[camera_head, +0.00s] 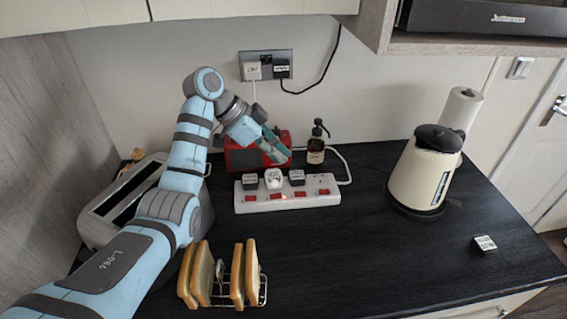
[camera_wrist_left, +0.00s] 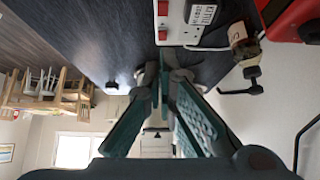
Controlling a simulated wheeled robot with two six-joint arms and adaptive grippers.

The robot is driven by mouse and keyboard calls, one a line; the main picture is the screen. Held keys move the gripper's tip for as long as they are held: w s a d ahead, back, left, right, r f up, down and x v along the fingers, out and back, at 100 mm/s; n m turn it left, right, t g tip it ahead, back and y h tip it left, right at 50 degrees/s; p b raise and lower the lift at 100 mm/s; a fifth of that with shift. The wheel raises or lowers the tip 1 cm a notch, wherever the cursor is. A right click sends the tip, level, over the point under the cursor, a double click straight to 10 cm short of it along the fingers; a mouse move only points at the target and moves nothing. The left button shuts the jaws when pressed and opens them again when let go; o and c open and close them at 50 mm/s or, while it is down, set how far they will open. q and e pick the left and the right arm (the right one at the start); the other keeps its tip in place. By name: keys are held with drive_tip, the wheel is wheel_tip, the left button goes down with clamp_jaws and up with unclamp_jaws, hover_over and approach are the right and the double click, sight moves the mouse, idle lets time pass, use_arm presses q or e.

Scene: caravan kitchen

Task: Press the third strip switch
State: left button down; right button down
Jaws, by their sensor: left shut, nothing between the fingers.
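The white power strip (camera_head: 318,200) lies on the dark counter with a row of red switches along its front side. The third switch from the left (camera_head: 300,194) is beside the black plug with a white label. In the wrist view, the strip's end (camera_wrist_left: 185,38) shows at the top, with two red switches; the upper one (camera_wrist_left: 163,8) lies beside the labelled plug. My left gripper (camera_head: 282,155) is shut and empty, above and behind the strip in the head view. Its fingertips (camera_wrist_left: 163,56) appear just below the strip's end in the wrist view; contact is not visible. My right gripper is out of view.
A toast rack (camera_head: 238,275) and toaster (camera_head: 105,205) are at left. The front middle counter is clear.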

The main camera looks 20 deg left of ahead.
use_arm(q)
hover_over(296, 194)
wheel_tip(296, 194, down, 6)
drive_tip(key=shift+s+r, duration=0.1)
wheel_tip(296, 194, down, 4)
drive_tip(key=shift+r, duration=0.1)
drive_tip(key=shift+a+f, duration=0.1)
drive_tip(key=shift+f, duration=0.4)
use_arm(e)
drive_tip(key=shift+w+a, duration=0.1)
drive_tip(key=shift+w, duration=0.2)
